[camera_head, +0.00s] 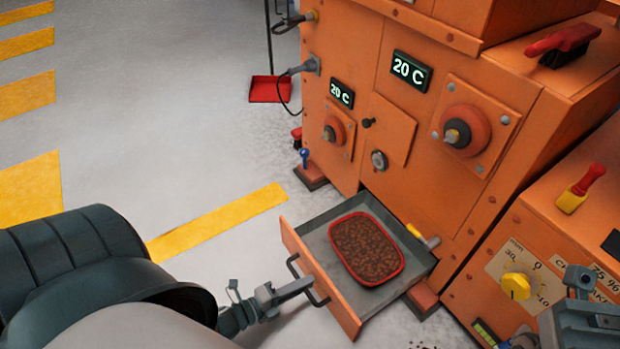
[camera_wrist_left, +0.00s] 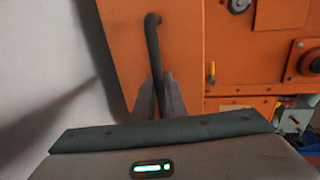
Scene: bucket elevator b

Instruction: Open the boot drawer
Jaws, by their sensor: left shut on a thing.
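The boot drawer (camera_head: 397,233) sticks out from the foot of the orange machine, pulled well out. A red tray (camera_head: 402,262) of brown grains lies inside it. My left gripper (camera_head: 303,288) comes in from the left and is shut on the drawer's dark handle (camera_head: 293,265). In the left wrist view the fingers (camera_wrist_left: 158,98) close on the handle (camera_wrist_left: 152,45), in front of the orange drawer front. Part of my right gripper (camera_head: 580,285) shows at the lower right edge, beside the machine; its jaws are not clear.
An orange box with a yellow knob (camera_head: 515,286) stands to the right. A red dustpan (camera_head: 270,89) lies at the back. The floor left of the drawer is clear.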

